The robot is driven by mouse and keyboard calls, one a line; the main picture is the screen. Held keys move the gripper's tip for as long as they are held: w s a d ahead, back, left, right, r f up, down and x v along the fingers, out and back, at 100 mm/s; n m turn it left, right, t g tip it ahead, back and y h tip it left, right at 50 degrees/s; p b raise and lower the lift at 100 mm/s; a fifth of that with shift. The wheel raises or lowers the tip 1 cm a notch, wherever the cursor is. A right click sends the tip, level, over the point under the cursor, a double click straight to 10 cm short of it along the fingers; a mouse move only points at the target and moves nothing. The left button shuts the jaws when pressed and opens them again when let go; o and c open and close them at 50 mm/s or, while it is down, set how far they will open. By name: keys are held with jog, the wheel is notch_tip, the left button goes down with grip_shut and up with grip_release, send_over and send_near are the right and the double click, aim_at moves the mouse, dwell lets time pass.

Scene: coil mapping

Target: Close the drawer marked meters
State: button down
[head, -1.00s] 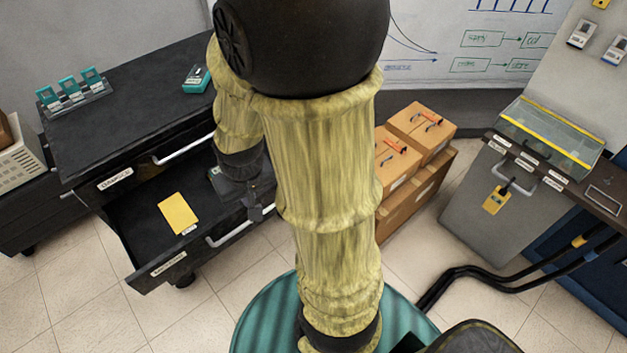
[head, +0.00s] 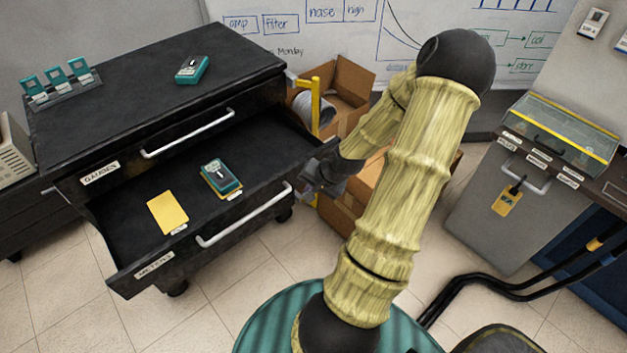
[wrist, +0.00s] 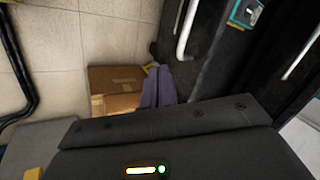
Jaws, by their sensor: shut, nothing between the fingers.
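The black drawer marked meters (head: 118,235) stands pulled out from the black cabinet (head: 60,140), below the drawer marked gauges. Its label (head: 153,266) is at the front left, and its white bar handle (head: 245,215) runs along the front. Inside lie a yellow card (head: 167,213) and a teal meter (head: 221,177) on another yellow card. My gripper (head: 308,190) is shut and empty, by the drawer's right front corner, just past the handle's right end. The wrist view shows its fingers (wrist: 158,88) beside the drawer front and handle (wrist: 186,28); contact cannot be told.
Cardboard boxes (head: 340,90) stand right of the cabinet, near my arm. Another teal meter (head: 192,69) and a rack of teal devices (head: 60,82) sit on the cabinet top. A grey cabinet (head: 490,200) stands at the right. The floor before the drawer is clear.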

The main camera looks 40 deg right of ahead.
jog(key=s+d+f+m+t+b, duration=0.1)
jog(key=d+m+t, duration=0.1)
jog(key=d, duration=0.2)
jog(key=s+d+f+m+t+h+b, duration=0.1)
jog(key=d+m, duration=0.2)
jog(key=d, duration=0.2)
jog(key=shift+d+f+t+b, duration=0.15)
jog(key=shift+f+t+b, duration=0.15)
jog(key=shift+f+t, duration=0.1)
jog(key=shift+w, duration=0.1)
jog(key=w+r+x, duration=0.1)
jog(key=r+x, duration=0.1)
jog(key=x, duration=1.1)
jog(key=shift+w+d, duration=0.2)
jog(key=shift+w, duration=0.2)
jog(key=shift+w, duration=0.1)
